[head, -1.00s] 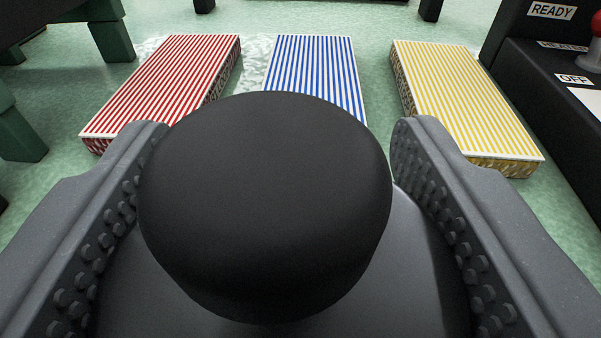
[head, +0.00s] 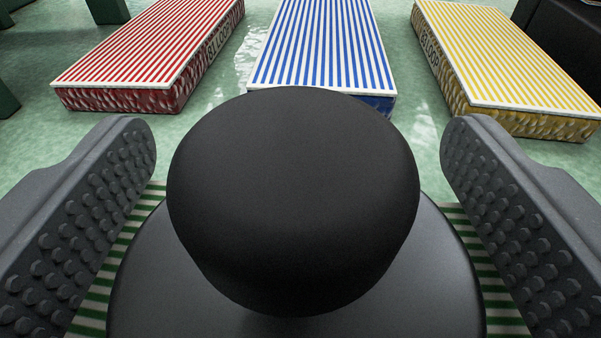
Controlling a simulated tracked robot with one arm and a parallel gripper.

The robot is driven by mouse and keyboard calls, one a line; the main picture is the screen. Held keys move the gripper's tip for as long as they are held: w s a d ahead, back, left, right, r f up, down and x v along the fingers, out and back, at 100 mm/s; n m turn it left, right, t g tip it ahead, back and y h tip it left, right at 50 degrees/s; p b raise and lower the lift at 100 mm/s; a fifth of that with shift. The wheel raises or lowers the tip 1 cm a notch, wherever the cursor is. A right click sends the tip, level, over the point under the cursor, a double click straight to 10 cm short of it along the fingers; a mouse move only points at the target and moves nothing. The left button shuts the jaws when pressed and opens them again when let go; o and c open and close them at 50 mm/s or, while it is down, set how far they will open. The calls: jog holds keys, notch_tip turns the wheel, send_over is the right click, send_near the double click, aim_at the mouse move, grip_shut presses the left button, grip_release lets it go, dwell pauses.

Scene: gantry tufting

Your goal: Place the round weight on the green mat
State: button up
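The round weight (head: 290,190) is black, with a broad knob on top and a wide round base. It fills the lower middle of the head view and looks upright. Its base sits over a green-and-white striped mat (head: 492,268), which shows on both sides of it; the contact under the base is hidden. My gripper (head: 298,150) is open, with one studded finger on each side of the knob. A clear gap shows between each finger and the knob.
Beyond the weight stand three striped blocks: red (head: 150,55), blue (head: 322,45) and yellow (head: 505,65). Pale green floor (head: 218,125) shows between them. A dark box (head: 565,45) is at the far right.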

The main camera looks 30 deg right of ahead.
jog(key=p+v, duration=0.1)
jog(key=v, duration=0.8)
jog(key=shift+s+r+p, duration=0.1)
jog(key=shift+r+p, duration=0.1)
jog(key=shift+p, duration=0.2)
jog(key=shift+s+a+f+b, duration=0.15)
jog(key=shift+s+b, duration=0.35)
jog(key=shift+b, duration=0.6)
jog(key=shift+s+a+r+y+b, duration=0.3)
jog(key=shift+s+a+r+b, duration=0.2)
jog(key=shift+a+b, duration=0.3)
jog(key=shift+d, duration=0.1)
